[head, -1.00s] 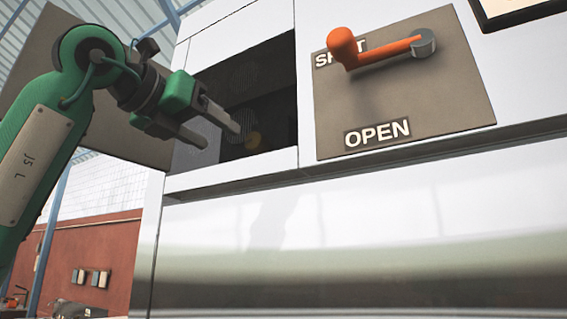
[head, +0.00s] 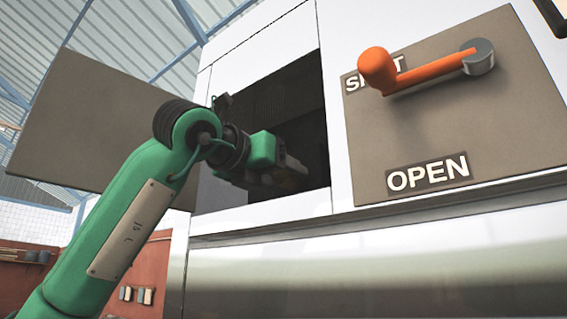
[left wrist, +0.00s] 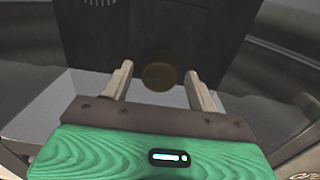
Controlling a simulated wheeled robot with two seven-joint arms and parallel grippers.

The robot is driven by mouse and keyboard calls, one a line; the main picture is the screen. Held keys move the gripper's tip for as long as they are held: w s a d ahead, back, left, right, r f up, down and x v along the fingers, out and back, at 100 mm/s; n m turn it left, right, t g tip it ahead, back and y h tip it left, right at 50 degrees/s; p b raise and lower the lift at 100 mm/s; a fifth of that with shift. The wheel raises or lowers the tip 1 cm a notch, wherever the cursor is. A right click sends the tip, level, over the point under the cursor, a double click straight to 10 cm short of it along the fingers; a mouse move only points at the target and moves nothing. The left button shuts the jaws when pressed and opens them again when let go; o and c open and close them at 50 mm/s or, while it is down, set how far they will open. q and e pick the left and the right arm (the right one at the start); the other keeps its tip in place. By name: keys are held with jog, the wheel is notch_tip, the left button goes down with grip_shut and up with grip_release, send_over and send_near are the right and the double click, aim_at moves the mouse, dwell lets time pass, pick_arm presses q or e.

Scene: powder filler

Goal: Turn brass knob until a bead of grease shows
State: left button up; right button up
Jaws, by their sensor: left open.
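The brass knob (left wrist: 159,76) is a round, dull brown-gold disc in the left wrist view, on a dark panel inside the opening. My left gripper (left wrist: 160,82) is open, with one finger on each side of the knob in that view. Whether the fingers touch it I cannot tell. In the head view my left gripper (head: 290,175) reaches into the dark opening (head: 285,95) of the white machine, and the knob is hidden there. No bead of grease is visible. My right gripper is not in view.
An open grey door panel (head: 95,120) stands left of the opening, beside my left arm. Right of the opening, a grey plate (head: 440,130) carries an orange lever (head: 425,75) with its handle at the SHUT label; OPEN is below. The opening's edges surround my wrist.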

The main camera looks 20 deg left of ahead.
pick_arm(q)
jog(key=shift+w+d+r, duration=0.1)
jog(key=shift+w, duration=0.35)
jog(key=shift+w+d, duration=0.1)
jog(key=shift+w, duration=0.15)
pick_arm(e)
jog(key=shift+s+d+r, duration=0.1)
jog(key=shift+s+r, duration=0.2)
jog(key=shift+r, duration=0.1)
pick_arm(q)
jog(key=shift+c, duration=0.5)
jog(key=c, duration=0.9)
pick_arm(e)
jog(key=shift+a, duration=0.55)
pick_arm(q)
jog(key=shift+m, duration=0.3)
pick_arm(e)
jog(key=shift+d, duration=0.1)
